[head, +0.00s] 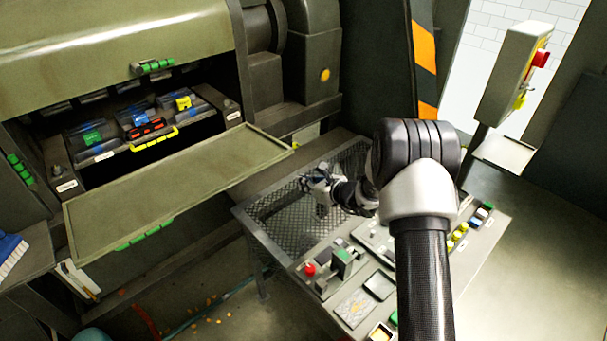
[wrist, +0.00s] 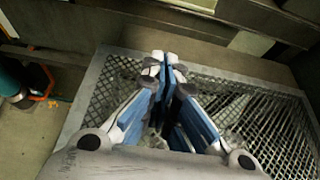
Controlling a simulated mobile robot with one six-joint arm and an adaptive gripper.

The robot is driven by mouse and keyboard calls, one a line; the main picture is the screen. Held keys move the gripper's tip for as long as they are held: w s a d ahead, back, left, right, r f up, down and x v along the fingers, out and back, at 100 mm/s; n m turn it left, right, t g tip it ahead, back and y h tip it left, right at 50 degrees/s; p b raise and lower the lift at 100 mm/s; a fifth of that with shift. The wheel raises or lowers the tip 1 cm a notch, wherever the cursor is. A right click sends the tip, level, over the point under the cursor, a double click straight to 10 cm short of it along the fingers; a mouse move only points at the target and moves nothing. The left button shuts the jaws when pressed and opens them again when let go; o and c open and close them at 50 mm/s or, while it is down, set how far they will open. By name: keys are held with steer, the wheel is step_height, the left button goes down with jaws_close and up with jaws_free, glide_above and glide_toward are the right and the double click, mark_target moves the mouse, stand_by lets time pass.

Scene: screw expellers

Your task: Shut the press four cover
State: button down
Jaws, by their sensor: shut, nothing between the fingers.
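The press stands at the left in the head view, with its cover (head: 180,185) folded down and open like a flap. A green handle (head: 145,235) shows under the cover's front edge. The open bay above it shows blocks with green, blue, red and yellow parts (head: 145,125). I cannot read any number on the press. My gripper (head: 318,188) is to the right of the cover, apart from it, above a mesh basket. In the wrist view my gripper (wrist: 167,62) has its blue-padded fingers together and empty over the mesh.
The mesh basket (head: 262,215) joins a control panel with a red button (head: 310,269) and coloured switches. A hazard-striped post (head: 425,50) and a box with a red button (head: 510,75) stand at the right. A blue brush (head: 10,252) is at the left edge.

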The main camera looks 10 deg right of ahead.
steer(key=b+x, duration=0.2)
steer(key=x, duration=0.7)
steer(key=r, duration=0.4)
steer(key=shift+w+a, duration=0.15)
steer(key=shift+a, duration=0.2)
